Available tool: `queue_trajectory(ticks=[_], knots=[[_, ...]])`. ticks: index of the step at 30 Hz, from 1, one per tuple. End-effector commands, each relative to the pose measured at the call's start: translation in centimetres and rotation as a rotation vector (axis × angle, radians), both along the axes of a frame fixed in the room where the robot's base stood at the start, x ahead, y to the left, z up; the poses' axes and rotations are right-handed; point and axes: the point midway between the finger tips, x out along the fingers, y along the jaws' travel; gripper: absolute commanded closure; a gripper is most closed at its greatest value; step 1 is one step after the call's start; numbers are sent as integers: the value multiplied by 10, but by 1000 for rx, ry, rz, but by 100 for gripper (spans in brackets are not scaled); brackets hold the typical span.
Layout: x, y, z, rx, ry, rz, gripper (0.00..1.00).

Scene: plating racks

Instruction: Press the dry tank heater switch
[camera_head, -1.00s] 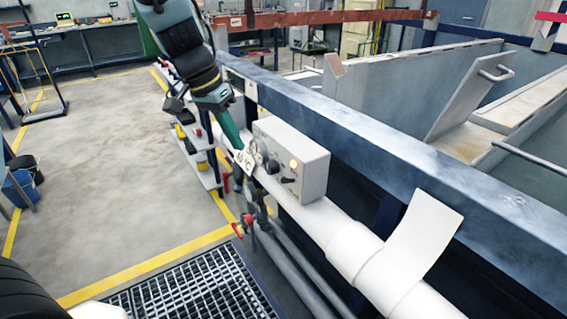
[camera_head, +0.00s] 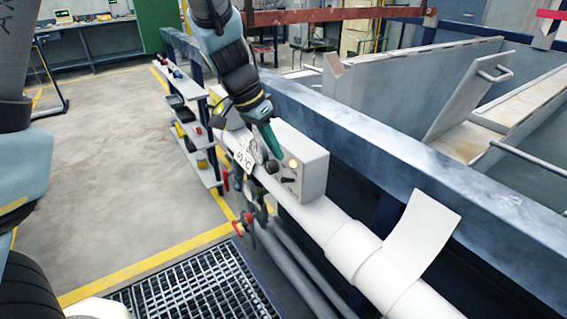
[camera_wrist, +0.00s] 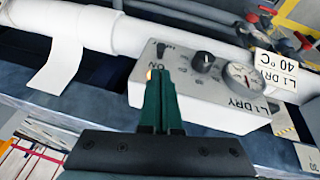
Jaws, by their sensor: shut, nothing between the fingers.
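The grey control box (camera_head: 314,172) sits on the white pipe; the wrist view reads "L1 DRY" on it (camera_wrist: 220,112). Its small dark toggle switch (camera_wrist: 161,50), marked ON, is at the end nearest the lit orange lamp (camera_head: 294,163). A black knob (camera_wrist: 203,62) and a round dial (camera_wrist: 241,75) are beside it. My gripper (camera_head: 278,155) is shut and empty, its green fingers angled down over the box face. In the wrist view, the fingertips (camera_wrist: 161,73) point at the switch and partly cover the lamp. I cannot tell whether they touch the box.
A white "40 °C" tag (camera_head: 243,159) hangs beside the box. Red-handled valves (camera_head: 248,217) are below it. A blue beam (camera_head: 370,135) runs behind the box, and a white curved sheet (camera_head: 425,235) is on the pipe.

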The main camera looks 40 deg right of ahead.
Motion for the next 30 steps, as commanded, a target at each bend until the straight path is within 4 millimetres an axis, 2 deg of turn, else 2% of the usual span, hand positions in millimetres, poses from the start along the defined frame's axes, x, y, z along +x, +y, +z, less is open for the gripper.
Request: queue_trajectory(ticks=[4,10,30], knots=[[-4,-8,-24,5,2,1,100],[-8,-16,-44,1,0,0,100],[-8,-23,-53,-15,0,1,100]])
